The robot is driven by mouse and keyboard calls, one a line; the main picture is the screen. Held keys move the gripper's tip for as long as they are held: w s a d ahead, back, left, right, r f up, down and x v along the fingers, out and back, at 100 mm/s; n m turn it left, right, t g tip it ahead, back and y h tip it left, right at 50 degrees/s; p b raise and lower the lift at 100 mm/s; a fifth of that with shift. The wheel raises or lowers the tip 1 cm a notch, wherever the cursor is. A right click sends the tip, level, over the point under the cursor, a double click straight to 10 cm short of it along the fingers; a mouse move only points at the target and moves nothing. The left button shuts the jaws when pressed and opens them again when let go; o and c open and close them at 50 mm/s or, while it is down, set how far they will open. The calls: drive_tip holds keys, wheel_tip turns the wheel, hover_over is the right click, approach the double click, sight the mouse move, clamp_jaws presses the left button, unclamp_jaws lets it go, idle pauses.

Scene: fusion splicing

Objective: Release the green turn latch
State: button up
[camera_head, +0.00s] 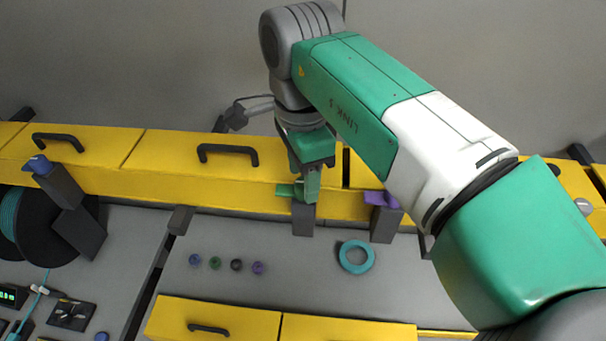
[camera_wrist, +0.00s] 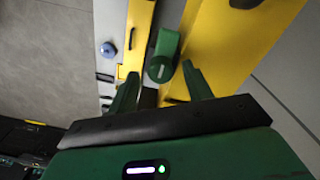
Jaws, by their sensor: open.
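The green turn latch (camera_head: 286,190) sits on top of a dark grey post (camera_head: 303,220) at the front of the yellow cabinet row in the head view. My gripper (camera_head: 312,182) points down right at the latch and partly hides it. In the wrist view the green latch (camera_wrist: 164,48) shows just beyond and between the two fingertips of my open gripper (camera_wrist: 160,74). The fingers stand apart with the latch's near end between their tips. I cannot tell whether either finger touches it.
A purple latch (camera_head: 380,198) on a post is close on the right, and a blue latch (camera_head: 38,165) is at the far left. A teal ring (camera_head: 356,257) and several small knobs (camera_head: 215,263) lie on the grey surface. A black spool (camera_head: 45,230) stands at left.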

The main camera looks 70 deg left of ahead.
wheel_tip(320, 180, up, 7)
drive_tip(key=shift+a+f, duration=0.1)
drive_tip(key=shift+f, duration=0.05)
idle(0.5)
